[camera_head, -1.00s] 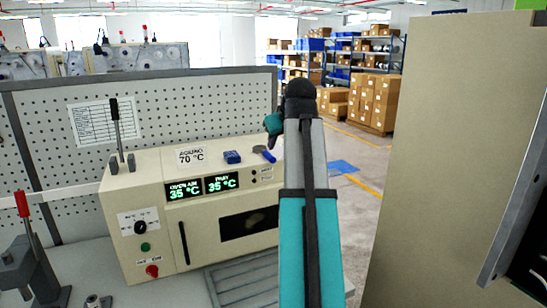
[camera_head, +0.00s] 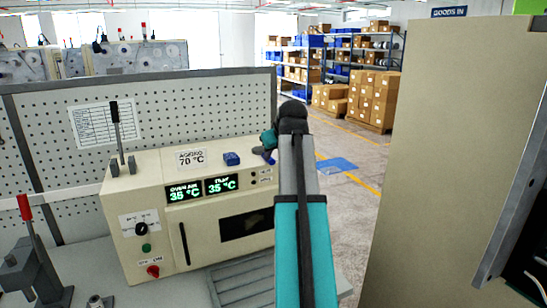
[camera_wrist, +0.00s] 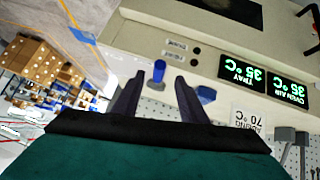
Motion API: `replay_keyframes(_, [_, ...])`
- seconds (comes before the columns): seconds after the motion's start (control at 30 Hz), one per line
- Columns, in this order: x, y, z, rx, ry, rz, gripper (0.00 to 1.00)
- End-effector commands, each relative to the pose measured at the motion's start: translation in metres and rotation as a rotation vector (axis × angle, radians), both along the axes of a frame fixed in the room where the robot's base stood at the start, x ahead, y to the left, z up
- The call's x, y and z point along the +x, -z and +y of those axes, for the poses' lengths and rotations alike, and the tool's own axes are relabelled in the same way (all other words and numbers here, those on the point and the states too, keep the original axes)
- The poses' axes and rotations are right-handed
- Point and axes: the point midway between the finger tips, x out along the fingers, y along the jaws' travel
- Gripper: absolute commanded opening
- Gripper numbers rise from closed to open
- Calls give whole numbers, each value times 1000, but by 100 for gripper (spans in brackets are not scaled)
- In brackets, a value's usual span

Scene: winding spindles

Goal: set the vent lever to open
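The vent lever (camera_head: 116,126) stands on the top left of the cream oven (camera_head: 152,195), its black-handled rod nearly upright between grey posts. Grey posts (camera_wrist: 284,136) show at the lower right of the wrist view, which is upside down; the lever's handle is not clear there. My gripper (camera_wrist: 158,92) is open and empty, its two dark fingers apart. In the head view my gripper (camera_head: 268,142) is above the oven's right end, well to the right of the lever, and partly hidden by my arm.
A blue block (camera_head: 231,158) and a blue-handled tool (camera_wrist: 158,72) lie on the oven top near my gripper. An "AGEING 70 °C" card (camera_head: 191,159) stands behind. A perforated panel (camera_head: 220,110) rises behind the oven. A tall beige cabinet (camera_head: 430,160) is at right.

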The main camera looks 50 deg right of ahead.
Motion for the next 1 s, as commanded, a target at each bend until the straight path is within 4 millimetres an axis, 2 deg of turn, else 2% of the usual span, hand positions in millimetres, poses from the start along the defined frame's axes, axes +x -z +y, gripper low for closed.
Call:
replay_keyframes(0.7, [38,43,-26,0,2,1,39])
replay_keyframes(1.0, [41,48,-28,-1,2,0,39])
